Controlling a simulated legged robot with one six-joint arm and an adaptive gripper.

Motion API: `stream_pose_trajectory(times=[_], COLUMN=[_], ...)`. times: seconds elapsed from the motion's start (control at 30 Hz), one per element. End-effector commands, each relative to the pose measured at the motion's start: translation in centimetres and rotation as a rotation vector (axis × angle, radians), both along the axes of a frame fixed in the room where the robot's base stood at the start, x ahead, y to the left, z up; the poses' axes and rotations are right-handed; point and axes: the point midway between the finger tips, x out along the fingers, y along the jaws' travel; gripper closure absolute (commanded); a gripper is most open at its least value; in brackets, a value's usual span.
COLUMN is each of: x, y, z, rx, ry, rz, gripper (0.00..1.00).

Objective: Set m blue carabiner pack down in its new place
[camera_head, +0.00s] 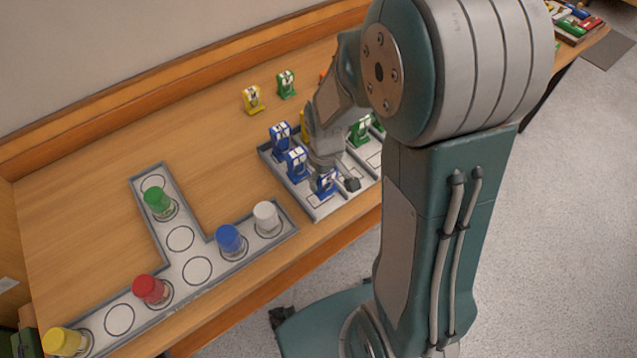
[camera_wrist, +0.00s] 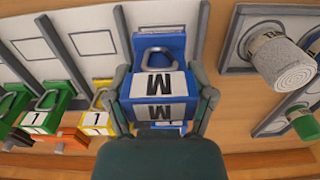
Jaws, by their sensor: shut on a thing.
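The m blue carabiner pack (camera_wrist: 150,80) is between the two fingers of my gripper (camera_wrist: 160,92) in the wrist view, its white label marked M and a metal carabiner on it. In the head view the pack (camera_head: 323,187) is low in the front part of the grey divided tray (camera_head: 318,214), partly hidden by my gripper (camera_head: 333,182). Whether its base touches the tray floor cannot be told. Two other blue packs, one (camera_head: 280,137) behind another (camera_head: 296,163), stand in the column leading back from it.
Green packs (camera_head: 360,131) stand in the tray's right part. A yellow pack (camera_head: 252,99) and a green pack (camera_head: 286,84) stand on the table behind.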

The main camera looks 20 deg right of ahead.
Motion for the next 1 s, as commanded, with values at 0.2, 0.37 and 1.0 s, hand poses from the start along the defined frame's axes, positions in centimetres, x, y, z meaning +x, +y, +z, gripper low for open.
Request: stream_pose_trajectory(times=[0.2,0.37,1.0], x=[1.2,1.3,1.4], y=[0.9,1.1,0.9], z=[-1.5,-3.8,-4.9], rx=[-0.005,-0.006,-0.005], ry=[0.000,0.003,-0.002], rz=[0.002,0.002,0.001], gripper=[0.87,0.87,0.00])
